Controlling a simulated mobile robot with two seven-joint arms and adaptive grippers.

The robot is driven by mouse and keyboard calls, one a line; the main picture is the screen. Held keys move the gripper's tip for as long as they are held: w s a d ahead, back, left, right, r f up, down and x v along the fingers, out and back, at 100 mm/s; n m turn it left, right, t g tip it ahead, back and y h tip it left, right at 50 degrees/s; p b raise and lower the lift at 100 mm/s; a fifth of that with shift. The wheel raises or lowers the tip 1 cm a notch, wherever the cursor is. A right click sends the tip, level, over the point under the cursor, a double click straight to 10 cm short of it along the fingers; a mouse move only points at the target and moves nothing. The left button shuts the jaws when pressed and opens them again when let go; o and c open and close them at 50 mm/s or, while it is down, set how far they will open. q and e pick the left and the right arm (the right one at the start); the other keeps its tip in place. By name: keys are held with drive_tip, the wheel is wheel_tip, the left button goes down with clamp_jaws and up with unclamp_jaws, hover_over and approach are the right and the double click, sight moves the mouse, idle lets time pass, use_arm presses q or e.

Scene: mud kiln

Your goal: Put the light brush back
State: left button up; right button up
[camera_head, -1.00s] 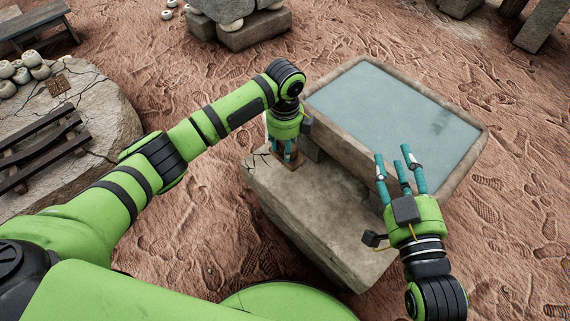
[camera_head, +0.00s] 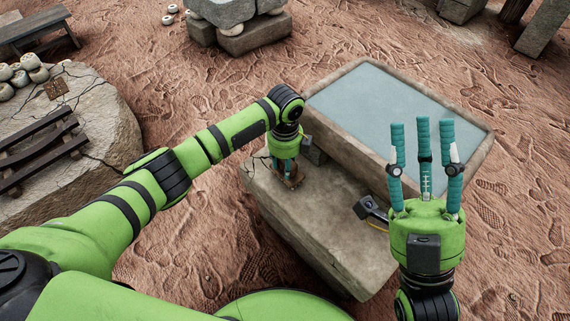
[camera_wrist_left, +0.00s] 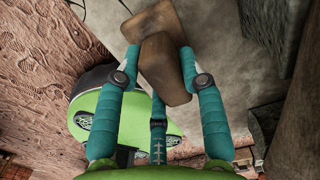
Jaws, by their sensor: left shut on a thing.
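In the head view the fingers hide most of the brush. My right gripper (camera_head: 424,125) is open and empty, its fingers pointing up in front of the water basin.
A stone basin with water (camera_head: 385,110) stands behind the stone ledge (camera_head: 310,225). The ledge's middle is bare. Footprinted reddish ground lies around.

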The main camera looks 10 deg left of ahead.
use_arm(q)
drive_tip(key=shift+f, duration=0.1)
drive_tip(key=shift+f, duration=0.1)
drive_tip(key=o, duration=1.1)
